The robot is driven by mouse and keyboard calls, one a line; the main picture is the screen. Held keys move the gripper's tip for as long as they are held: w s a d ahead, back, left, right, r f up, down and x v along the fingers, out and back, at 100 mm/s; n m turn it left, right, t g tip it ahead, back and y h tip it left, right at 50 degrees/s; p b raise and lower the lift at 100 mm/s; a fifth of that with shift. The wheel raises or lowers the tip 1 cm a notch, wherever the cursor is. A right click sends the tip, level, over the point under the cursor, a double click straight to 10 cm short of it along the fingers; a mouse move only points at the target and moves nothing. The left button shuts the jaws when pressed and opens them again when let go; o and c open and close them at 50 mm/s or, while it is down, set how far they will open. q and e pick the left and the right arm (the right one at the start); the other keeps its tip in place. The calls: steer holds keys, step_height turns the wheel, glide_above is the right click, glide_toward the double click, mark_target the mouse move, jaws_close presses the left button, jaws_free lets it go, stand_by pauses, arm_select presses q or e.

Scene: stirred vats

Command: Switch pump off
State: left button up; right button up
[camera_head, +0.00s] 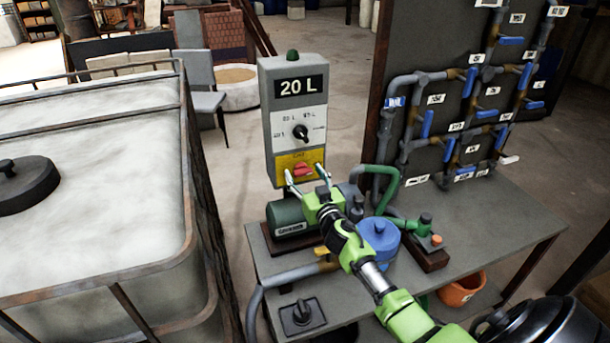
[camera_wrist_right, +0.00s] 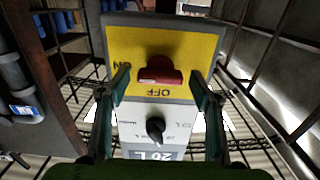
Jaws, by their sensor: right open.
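The grey control box (camera_head: 292,120) stands at the table's back left, with a "20 L" display and a black dial (camera_head: 300,132). Its yellow panel (camera_head: 285,160) carries a red switch (camera_head: 302,170). In the right wrist view the red switch (camera_wrist_right: 160,72) lies crosswise, in line with the ON mark; OFF is printed upside down below it. My right gripper (camera_head: 305,177) is open in front of the panel. Its fingers stand on either side of the switch, apart from it. A green pump motor (camera_head: 287,216) sits below the box. My left gripper is not in view.
A blue lidded pot (camera_head: 379,236) and green pipe fittings (camera_head: 426,226) stand on the grey table (camera_head: 490,225) near my right arm. A pipe board (camera_head: 440,60) rises behind. A large caged tank (camera_head: 90,170) is at left. An orange bucket (camera_head: 461,289) is below.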

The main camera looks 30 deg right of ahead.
steer(key=c, duration=1.1)
steer(key=shift+n, duration=0.3)
steer(key=n+b, duration=0.1)
steer(key=n, duration=0.3)
steer(key=shift+a, duration=0.1)
steer(key=n, duration=0.4)
steer(key=shift+n+b, duration=0.4)
steer(key=n, duration=0.4)
steer(key=shift+a+f+n+b, duration=0.1)
steer(key=shift+n+b, duration=0.2)
steer(key=shift+b, duration=0.05)
steer(key=shift+f+n, duration=0.1)
steer(key=shift+n, duration=2.1)
